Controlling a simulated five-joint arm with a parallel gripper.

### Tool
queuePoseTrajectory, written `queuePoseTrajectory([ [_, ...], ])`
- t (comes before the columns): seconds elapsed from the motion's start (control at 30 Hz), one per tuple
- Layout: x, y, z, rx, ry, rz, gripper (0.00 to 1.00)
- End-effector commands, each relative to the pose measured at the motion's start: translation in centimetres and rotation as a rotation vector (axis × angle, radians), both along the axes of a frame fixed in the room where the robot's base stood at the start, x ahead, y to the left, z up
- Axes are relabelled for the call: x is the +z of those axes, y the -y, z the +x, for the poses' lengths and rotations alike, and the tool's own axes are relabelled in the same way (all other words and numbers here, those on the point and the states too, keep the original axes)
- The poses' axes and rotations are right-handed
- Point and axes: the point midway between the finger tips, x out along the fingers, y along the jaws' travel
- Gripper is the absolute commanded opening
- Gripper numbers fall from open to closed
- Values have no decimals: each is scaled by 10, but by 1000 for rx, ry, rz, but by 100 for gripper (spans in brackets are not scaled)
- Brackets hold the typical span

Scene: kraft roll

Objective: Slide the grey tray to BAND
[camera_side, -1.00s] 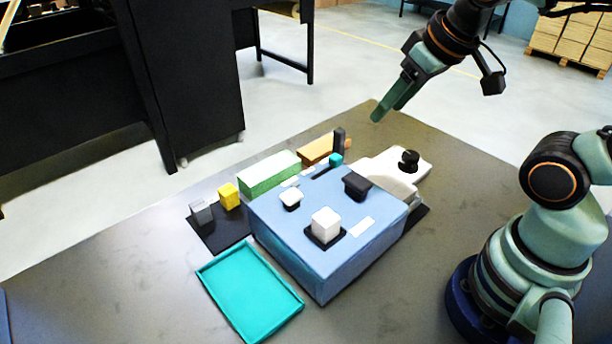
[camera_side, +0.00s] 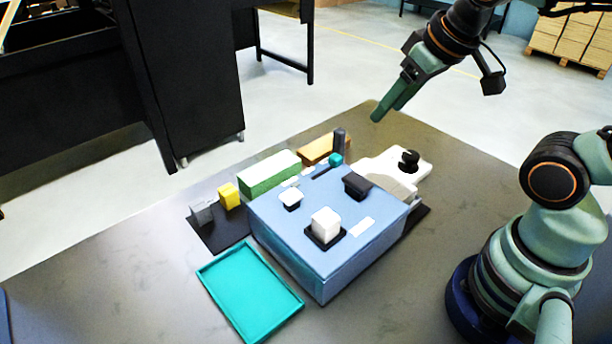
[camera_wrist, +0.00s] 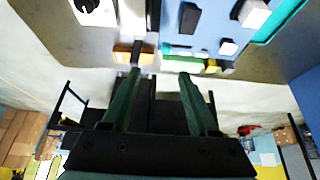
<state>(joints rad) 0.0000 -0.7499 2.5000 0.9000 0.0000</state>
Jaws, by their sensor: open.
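My gripper (camera_side: 384,108) is open and empty, high above the far edge of the table, apart from everything there. Its two green fingers also show spread in the wrist view (camera_wrist: 158,88). I cannot make out a clearly grey tray or a BAND label. The one plain tray is teal (camera_side: 250,292), flat and empty on the table in front of the blue box (camera_side: 345,265). A small grey block (camera_side: 202,212) stands on a dark flat base (camera_side: 222,236) left of the box. A dark grey post (camera_side: 339,139) stands behind the box.
The box top carries a white cube (camera_side: 325,223), a black knob (camera_side: 357,185) and a white knob (camera_side: 291,197). Green (camera_side: 268,174), yellow (camera_side: 229,196) and orange-brown (camera_side: 318,150) blocks stand behind. A white piece with a black knob (camera_side: 408,160) lies right. The table's left side is clear.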

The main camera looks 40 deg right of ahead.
Motion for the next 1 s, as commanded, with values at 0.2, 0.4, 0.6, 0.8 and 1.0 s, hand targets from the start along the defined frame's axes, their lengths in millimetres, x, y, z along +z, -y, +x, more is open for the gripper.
queuePoseTrajectory([
  [0.2, 0, 0, 0, 0, 0, 0, 60],
  [0.4, 1, 1, 2, 0, -6, -1, 62],
  [0.6, 7, 7, 25, -4, -79, -9, 62],
  [0.8, 6, 20, 65, -6, -188, -16, 62],
  [1.0, -11, 36, 106, -7, -295, -17, 62],
])
